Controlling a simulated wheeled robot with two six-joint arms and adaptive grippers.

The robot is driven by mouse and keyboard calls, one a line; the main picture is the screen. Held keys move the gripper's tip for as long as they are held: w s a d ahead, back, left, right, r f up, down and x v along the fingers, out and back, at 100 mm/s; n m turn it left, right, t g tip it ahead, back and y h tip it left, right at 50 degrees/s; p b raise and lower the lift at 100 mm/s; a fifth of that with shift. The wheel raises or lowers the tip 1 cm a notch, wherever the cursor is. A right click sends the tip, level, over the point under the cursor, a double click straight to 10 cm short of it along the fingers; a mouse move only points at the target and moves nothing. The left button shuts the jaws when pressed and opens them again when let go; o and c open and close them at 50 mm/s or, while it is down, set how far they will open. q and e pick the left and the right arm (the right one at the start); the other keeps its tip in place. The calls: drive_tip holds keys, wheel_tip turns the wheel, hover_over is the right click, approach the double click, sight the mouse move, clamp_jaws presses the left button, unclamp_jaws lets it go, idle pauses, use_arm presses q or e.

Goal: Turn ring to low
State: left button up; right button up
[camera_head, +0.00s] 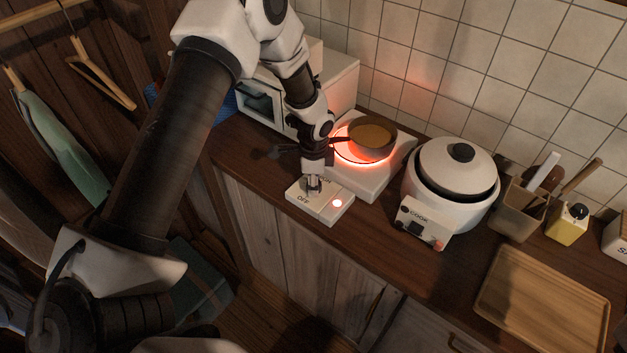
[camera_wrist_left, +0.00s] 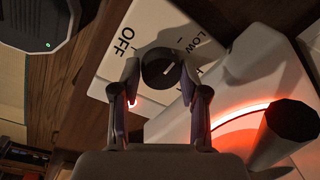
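The white control box (camera_head: 320,201) sits at the counter's front edge, with a lit red lamp (camera_head: 337,203). In the left wrist view its black round knob (camera_wrist_left: 160,68) stands among the labels OFF and LOW; a third label is mostly hidden by a finger. I cannot clearly read where the knob points. My left gripper (camera_head: 313,187) is down over the box. In the left wrist view its fingers (camera_wrist_left: 160,77) are apart, one on each side of the knob, very close to it. The ring (camera_head: 362,149) glows bright orange-red under a pan (camera_head: 372,135). My right gripper is not in view.
A white rice cooker (camera_head: 457,170) stands right of the stove. Farther right are a utensil holder (camera_head: 520,208), a yellow container (camera_head: 567,223) and a wooden tray (camera_head: 543,305). A white toaster oven (camera_head: 337,82) stands behind my left arm. The pan's handle reaches toward my wrist.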

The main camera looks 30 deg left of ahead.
use_arm(q)
drive_tip(key=shift+o, duration=1)
drive_tip(key=shift+w+d, duration=0.1)
drive_tip(key=shift+w, duration=0.05)
wheel_tip(320, 180, up, 12)
drive_tip(key=shift+s+d, duration=0.2)
drive_tip(key=shift+s, duration=0.15)
drive_tip(key=shift+f, duration=0.1)
